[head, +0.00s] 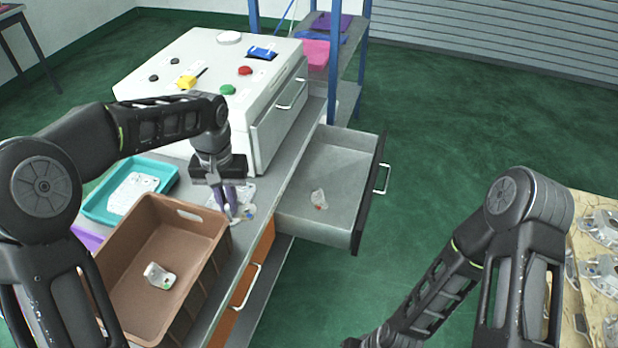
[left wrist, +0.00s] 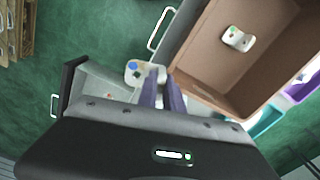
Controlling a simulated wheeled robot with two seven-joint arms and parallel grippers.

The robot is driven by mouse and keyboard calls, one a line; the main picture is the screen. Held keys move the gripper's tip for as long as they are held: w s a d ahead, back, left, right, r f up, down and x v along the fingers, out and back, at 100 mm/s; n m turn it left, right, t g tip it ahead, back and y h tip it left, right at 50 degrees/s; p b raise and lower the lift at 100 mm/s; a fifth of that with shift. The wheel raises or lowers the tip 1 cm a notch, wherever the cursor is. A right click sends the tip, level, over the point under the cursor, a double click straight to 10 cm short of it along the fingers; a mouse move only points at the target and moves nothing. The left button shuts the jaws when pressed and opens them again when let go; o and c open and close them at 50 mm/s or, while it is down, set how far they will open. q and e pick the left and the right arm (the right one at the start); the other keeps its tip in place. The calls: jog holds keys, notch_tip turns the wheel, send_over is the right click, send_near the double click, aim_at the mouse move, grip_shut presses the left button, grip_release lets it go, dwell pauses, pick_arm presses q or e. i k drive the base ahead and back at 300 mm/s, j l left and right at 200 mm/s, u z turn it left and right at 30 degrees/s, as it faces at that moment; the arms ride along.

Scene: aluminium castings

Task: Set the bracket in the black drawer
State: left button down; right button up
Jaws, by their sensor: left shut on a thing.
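My left gripper (head: 236,210) points down over the grey bench beside the brown crate, shut on a pale metal bracket with a blue mark (head: 248,213). The bracket also shows at the fingertips in the left wrist view (left wrist: 143,73). The black drawer (head: 368,200) stands pulled out to the right of the gripper, with a black front and grey inside. Another small bracket with a red mark (head: 319,199) lies in it. Only my right arm shows at the lower right; its gripper is out of the frame.
The brown crate (head: 200,272) holds a bracket with a green mark (head: 160,276). A teal tray (head: 98,211) stands behind it. A white cabinet (head: 190,62) with buttons stands at the back of the bench. An orange-fronted drawer (head: 262,247) is below. A pallet of castings (head: 578,200) is at right.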

aim_at(333, 171)
jog(key=i+l, duration=0.2)
jog(key=l, duration=0.2)
jog(key=i+l, duration=0.25)
jog(key=l, duration=0.2)
jog(key=i+l, duration=0.2)
jog(key=l, duration=0.2)
jog(key=i+l, duration=0.25)
jog(key=l, duration=0.15)
jog(key=i+l, duration=0.2)
jog(key=l, duration=0.2)
jog(key=i+l, duration=0.2)
jog(key=l, duration=0.25)
jog(key=i, duration=0.2)
jog(key=i+j, duration=0.3)
